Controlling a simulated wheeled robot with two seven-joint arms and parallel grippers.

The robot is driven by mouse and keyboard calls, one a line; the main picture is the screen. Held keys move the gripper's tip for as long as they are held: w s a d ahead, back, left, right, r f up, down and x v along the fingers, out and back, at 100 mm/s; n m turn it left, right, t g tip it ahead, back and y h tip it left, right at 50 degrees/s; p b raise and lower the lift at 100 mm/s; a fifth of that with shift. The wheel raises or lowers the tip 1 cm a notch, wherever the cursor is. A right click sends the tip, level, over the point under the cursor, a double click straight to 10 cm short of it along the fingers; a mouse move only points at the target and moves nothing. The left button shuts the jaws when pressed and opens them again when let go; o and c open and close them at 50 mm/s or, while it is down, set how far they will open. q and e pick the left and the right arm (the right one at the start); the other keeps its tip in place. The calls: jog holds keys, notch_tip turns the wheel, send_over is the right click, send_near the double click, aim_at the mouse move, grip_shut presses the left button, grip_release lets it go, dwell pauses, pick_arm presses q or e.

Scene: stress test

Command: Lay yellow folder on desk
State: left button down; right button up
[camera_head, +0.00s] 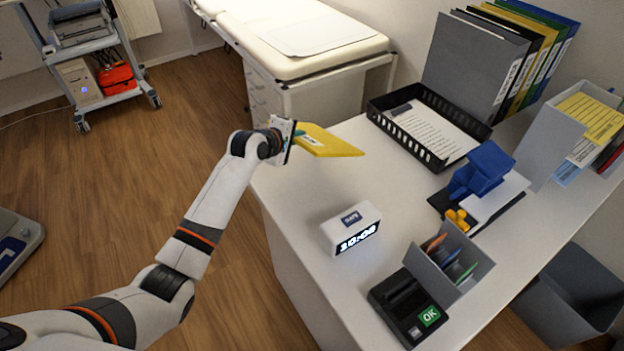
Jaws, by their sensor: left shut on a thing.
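The yellow folder (331,142) is held by my left gripper (297,138), which is shut on its left end. The folder is tilted and appears to be in the air over the far left edge of the white desk (285,190). My fingertips are partly hidden by the gripper body and the folder. A bare stretch of desk top lies between the folder, the black tray and the clock. My right gripper does not show.
A white digital clock (351,228), a black device (408,306), a grey pen holder (449,262) and a blue object (482,170) stand on the desk. A black paper tray (428,130), upright binders (490,65) and a grey file holder (570,125) line the back.

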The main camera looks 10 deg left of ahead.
pick_arm(q)
notch_tip(320, 180, down, 5)
jog(key=b, duration=0.2)
jog(key=shift+r+b, duration=0.1)
jog(key=shift+b, duration=0.3)
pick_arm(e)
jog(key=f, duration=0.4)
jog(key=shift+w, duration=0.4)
pick_arm(q)
jog(key=c, duration=1.7)
grip_release()
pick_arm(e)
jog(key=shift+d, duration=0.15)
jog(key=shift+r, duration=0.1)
